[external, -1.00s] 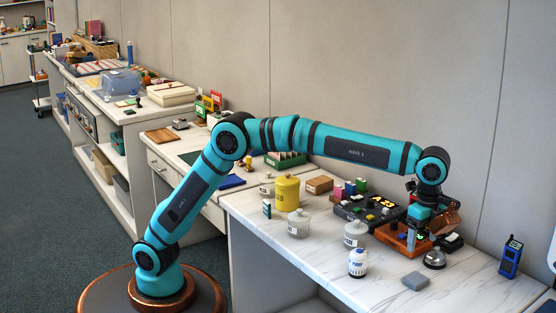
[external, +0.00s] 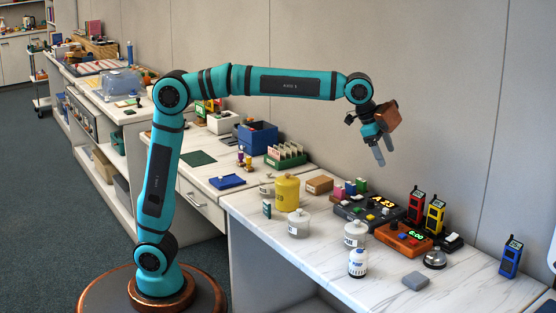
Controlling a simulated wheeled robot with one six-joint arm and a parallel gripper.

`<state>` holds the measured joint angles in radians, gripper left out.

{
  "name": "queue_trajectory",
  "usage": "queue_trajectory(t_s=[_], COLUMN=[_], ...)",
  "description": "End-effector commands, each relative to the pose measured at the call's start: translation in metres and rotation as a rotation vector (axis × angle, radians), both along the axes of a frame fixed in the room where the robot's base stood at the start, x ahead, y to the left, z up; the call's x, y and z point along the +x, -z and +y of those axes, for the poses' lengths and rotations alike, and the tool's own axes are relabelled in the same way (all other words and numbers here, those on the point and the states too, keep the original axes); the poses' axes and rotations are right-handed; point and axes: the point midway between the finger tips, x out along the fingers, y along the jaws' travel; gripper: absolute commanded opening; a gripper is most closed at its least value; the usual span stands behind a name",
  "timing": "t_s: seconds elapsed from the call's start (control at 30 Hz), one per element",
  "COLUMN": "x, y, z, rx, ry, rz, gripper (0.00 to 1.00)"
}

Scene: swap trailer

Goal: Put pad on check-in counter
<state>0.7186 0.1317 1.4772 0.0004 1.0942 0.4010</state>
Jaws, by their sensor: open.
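My gripper (external: 381,155) is raised in the air above the marble-topped counter (external: 325,267), fingers pointing down. It is open, and nothing shows between its fingers. A small grey pad-like block (external: 415,280) lies flat near the counter's front edge, below and to the right of my gripper. A flat blue pad-like piece (external: 227,181) and a dark green mat (external: 198,158) lie on the desk left of that counter, well away from my gripper. I cannot tell which of these is the pad, or which surface is the check-in counter.
Red (external: 416,205), yellow (external: 434,217) and blue (external: 511,257) radios stand at right. A yellow canister (external: 287,192) and white jars stand left. The counter's front middle is clear.

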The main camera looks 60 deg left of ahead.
Motion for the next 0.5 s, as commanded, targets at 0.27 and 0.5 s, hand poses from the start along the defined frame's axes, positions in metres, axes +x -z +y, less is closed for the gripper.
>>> queue_trajectory(t_s=[0.27, 0.5], x=[-0.004, -0.027], y=[-0.045, -0.071], z=[0.123, 0.219], rx=[-0.147, -0.268], ry=[-0.192, -0.348], rz=[-0.132, -0.256], gripper=[0.75, 0.75])
